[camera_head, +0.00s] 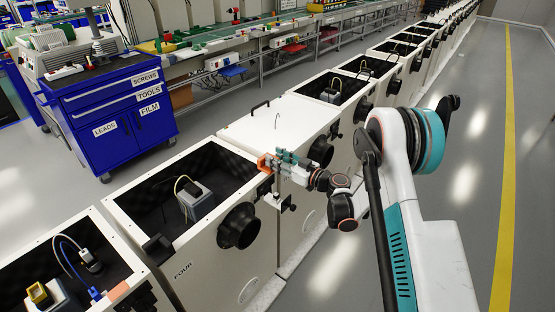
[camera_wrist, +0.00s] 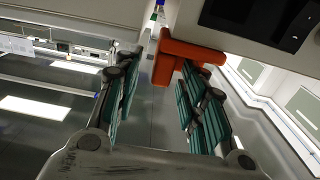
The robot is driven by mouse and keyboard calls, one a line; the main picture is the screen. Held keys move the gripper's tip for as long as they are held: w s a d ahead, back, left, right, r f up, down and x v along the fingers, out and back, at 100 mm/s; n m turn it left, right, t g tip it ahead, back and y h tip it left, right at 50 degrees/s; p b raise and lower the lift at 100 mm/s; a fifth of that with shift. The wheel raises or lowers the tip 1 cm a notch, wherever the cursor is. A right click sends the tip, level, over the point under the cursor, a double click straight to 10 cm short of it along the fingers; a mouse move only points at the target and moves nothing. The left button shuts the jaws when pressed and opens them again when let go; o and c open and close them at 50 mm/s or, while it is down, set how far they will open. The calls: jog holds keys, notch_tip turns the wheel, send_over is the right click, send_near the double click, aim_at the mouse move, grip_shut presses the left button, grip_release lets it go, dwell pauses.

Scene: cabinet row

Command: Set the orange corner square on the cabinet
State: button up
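The orange corner square (camera_wrist: 192,50) is in the upper middle of the wrist view, against the pale cabinet wall (camera_wrist: 245,52). One leg of it reaches between my fingertips, close to the right finger and apart from the left. My gripper (camera_wrist: 162,68) has its teal-padded fingers spread wide. In the head view, the orange piece (camera_head: 263,163) shows at the tip of my gripper (camera_head: 276,160), by the upper front edge of the white cabinet (camera_head: 270,128) with a closed lid. I cannot tell whether the square rests on the cabinet.
Open cabinets with dark insides (camera_head: 190,160) line the row on both sides. Black round ports (camera_head: 240,226) stick out from their fronts. A blue tool cart (camera_head: 110,115) stands behind. The right aisle floor is clear.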

jog(key=v, duration=1.2)
jog(key=s+r+m+g+h, duration=0.3)
jog(key=s+r+m+h, duration=0.25)
jog(key=s+r, duration=0.75)
jog(key=s+d+r+m+h, duration=0.2)
jog(key=s+d+h, duration=0.2)
jog(key=s, duration=0.7)
jog(key=s+d+r+m+h, duration=0.3)
jog(key=s+d, duration=0.3)
jog(key=s, duration=0.6)
jog(key=shift+s+d+g+h, duration=0.2)
jog(key=shift+s+g+h, duration=0.2)
jog(key=shift+h, duration=0.45)
